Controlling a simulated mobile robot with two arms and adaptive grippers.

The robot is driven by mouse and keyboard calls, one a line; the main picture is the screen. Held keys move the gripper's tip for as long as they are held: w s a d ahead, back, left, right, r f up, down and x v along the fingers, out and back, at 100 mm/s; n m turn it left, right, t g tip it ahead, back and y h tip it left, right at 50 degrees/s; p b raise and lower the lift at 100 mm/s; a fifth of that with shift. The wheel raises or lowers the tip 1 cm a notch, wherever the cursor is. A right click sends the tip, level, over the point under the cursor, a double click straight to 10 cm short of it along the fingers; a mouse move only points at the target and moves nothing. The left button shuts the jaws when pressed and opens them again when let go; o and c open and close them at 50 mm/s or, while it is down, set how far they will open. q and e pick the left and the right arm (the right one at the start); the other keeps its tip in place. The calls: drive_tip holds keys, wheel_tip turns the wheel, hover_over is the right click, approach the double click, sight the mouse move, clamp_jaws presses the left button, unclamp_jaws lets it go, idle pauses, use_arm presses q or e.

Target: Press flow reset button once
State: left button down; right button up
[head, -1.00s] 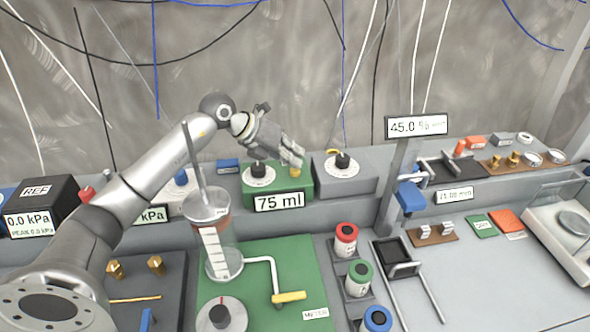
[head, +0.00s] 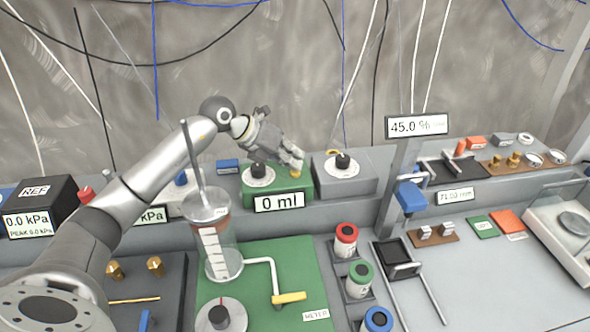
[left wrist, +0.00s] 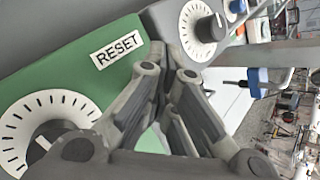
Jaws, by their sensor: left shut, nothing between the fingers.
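The flow unit is a green box (head: 296,187) with a black-knobbed dial (head: 258,174) and a front display (head: 279,202) reading 0 ml. A small yellow button (head: 295,172) is on its top right. My left gripper (head: 297,160) is shut and empty, with its fingertips right over the button in the head view. Whether they touch it I cannot tell. In the left wrist view, the shut fingers (left wrist: 165,62) are beside a RESET label (left wrist: 117,50) on the green box, and they hide the button. My right gripper is not in view.
A grey box with another dial (head: 342,163) stands close to the right of the green box. A clear cylinder (head: 217,250) stands below my left arm on a green board. A post carries a 45.0 % sign (head: 417,126). Cables hang along the back wall.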

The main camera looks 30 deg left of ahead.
use_arm(q)
drive_tip(key=shift+r+p, duration=0.55)
drive_tip(key=shift+r, duration=0.25)
drive_tip(key=shift+r+p, duration=1.8)
drive_tip(key=shift+r, duration=0.75)
